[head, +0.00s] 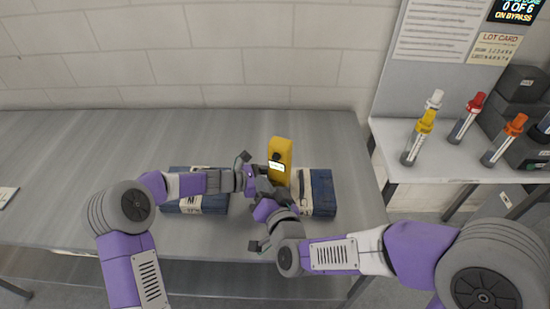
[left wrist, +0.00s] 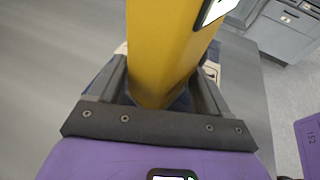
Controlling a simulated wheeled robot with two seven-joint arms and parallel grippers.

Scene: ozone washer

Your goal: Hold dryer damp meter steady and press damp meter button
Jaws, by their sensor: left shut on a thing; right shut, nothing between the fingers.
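The yellow damp meter (head: 281,152) stands upright over the middle of the metal bench, with a dark round part and a small lit screen on its front. In the left wrist view the meter (left wrist: 160,50) fills the space between the fingers. My left gripper (head: 262,172) is shut on its lower part; it also shows in the left wrist view (left wrist: 155,95). My right gripper (head: 264,188) is shut and empty, just in front of the meter's lower part. I cannot tell whether it touches the meter. The button cannot be made out clearly.
Two dark blue folded bundles with pale bands, one left (head: 203,205) and one right (head: 322,192), lie on the metal bench (head: 100,145). A side shelf (head: 390,140) at right holds several capped tubes and dark boxes.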

